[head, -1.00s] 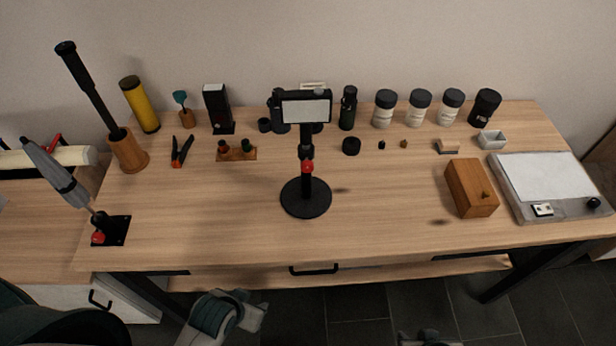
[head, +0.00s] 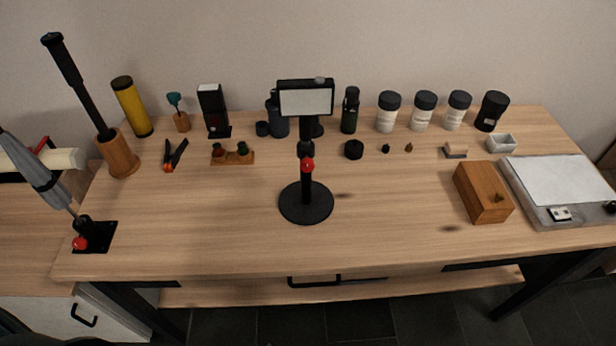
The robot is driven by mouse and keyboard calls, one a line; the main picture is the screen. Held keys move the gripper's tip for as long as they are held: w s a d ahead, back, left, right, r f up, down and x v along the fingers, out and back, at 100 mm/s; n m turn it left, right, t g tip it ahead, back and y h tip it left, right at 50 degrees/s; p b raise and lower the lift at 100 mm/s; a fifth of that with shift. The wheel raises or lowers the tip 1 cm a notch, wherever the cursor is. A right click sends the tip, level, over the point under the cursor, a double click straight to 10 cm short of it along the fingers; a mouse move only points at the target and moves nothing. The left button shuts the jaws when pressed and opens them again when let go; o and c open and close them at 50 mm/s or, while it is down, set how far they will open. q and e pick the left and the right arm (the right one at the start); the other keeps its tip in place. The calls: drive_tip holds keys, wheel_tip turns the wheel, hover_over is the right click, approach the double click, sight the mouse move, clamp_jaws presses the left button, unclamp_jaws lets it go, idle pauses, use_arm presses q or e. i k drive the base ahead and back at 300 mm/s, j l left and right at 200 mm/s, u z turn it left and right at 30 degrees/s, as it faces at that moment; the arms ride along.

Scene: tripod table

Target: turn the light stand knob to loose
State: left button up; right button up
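The light stand (head: 306,201) stands upright near the middle of the table, with a round black base and a short black post. Its red knob (head: 307,165) sits on the front of the post, below a black joint. A rectangular light with a pale panel (head: 306,101) tops the post and faces me. Neither of my grippers is in the head view, so I cannot see whether they are open or shut.
The wooden table (head: 380,220) is clear in front of and beside the stand. A wooden box (head: 482,193) and a white-topped tray (head: 560,183) are at right. Jars and bottles line the back. A grey clamped tool with another red knob (head: 79,243) is at front left.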

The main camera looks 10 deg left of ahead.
sight(307, 164)
drive_tip(key=u, duration=0.4)
drive_tip(key=l+u, duration=0.55)
drive_tip(key=u, duration=0.15)
drive_tip(key=l+u, duration=0.35)
drive_tip(key=k+l+u, duration=0.1)
drive_tip(key=l, duration=0.35)
drive_tip(key=k+l+u, duration=0.1)
drive_tip(key=l, duration=0.35)
drive_tip(key=k+l+u, duration=0.1)
drive_tip(key=l, duration=0.3)
